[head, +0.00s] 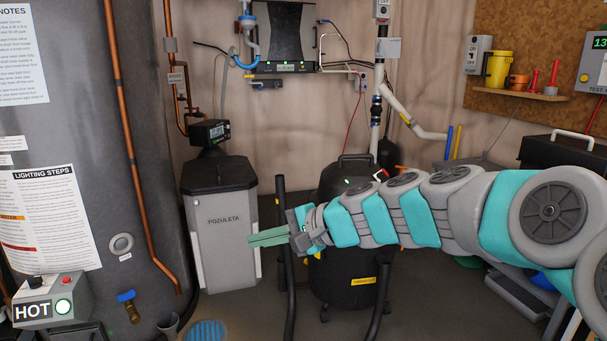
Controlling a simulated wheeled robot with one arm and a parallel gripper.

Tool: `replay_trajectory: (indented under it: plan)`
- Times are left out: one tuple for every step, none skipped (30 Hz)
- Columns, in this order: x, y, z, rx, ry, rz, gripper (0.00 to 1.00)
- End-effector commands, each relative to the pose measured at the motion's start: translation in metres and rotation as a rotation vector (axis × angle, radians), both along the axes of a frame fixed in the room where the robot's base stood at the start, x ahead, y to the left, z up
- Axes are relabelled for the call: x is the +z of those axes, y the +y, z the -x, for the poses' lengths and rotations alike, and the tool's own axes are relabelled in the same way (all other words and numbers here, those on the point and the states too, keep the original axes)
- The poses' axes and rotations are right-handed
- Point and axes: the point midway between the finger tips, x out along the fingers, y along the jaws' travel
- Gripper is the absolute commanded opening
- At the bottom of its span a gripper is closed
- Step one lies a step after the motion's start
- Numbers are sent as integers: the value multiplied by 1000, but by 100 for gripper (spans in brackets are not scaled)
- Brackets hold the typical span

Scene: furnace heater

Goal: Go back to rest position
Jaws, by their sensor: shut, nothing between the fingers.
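My arm reaches in from the right edge of the head view, nearly level and pointing left. My gripper (268,238) is at its end, with the green fingers together and nothing between them. The fingertips appear in front of the right edge of the grey POZULETA box (219,222). I cannot tell how far they are from it. My arm hides part of the black tank (345,285) behind it.
A large grey cylinder (90,140) with instruction sheets stands at the left. A control box reading HOT (52,305) is at the lower left. A copper pipe (131,150) runs down the cylinder. A shelf (520,94) hangs at the upper right. Some floor shows below the gripper.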

Motion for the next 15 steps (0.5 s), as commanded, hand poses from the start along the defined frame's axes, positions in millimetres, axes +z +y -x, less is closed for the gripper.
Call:
replay_trajectory:
  plan:
    - [-10, -1, 32, 69, -22, 95, 0]
    - [-20, -4, 51, 114, -32, 155, 0]
    - [-33, -10, 73, 170, -43, 234, 0]
    - [-44, -16, 90, 209, -48, 293, 0]
    - [-55, -23, 108, 251, -50, 351, 0]
    - [-68, -35, 129, 300, -48, 426, 0]
    - [-78, -45, 144, 335, -46, 483, 0]
    - [-87, -56, 159, 370, -42, 538, 0]
    - [-99, -72, 180, 415, -28, 608, 0]
    - [-108, -85, 194, 446, -16, 661, 0]
    - [-114, -98, 207, 474, -5, 711, 0]
    - [-123, -116, 225, 511, 13, 776, 0]
    - [-129, -130, 239, 539, 33, 819, 0]
    - [-135, -143, 251, 562, 51, 859, 0]
    - [-139, -159, 265, 589, 73, 910, 0]
